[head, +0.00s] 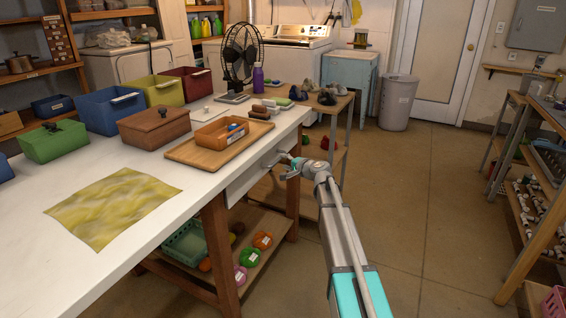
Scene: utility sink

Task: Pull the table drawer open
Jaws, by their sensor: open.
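The white table drawer (247,180) sits under the right edge of the white table (50,215), near its far end. Its front looks about flush with the table side, and it appears closed. A small handle (270,160) shows on the drawer front. My gripper (287,165) is open at the drawer's front, close to the handle. It is too small in view to tell whether the fingers touch the handle or are around it. My arm reaches up from the lower right and partly covers the far end of the drawer area.
A wooden board (180,153) with an orange tray (222,141) lies on the table above the drawer. A lower shelf (258,222) holds several colored balls. A small wooden shelf (340,103) stands just beyond. The floor (430,190) to the right is clear.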

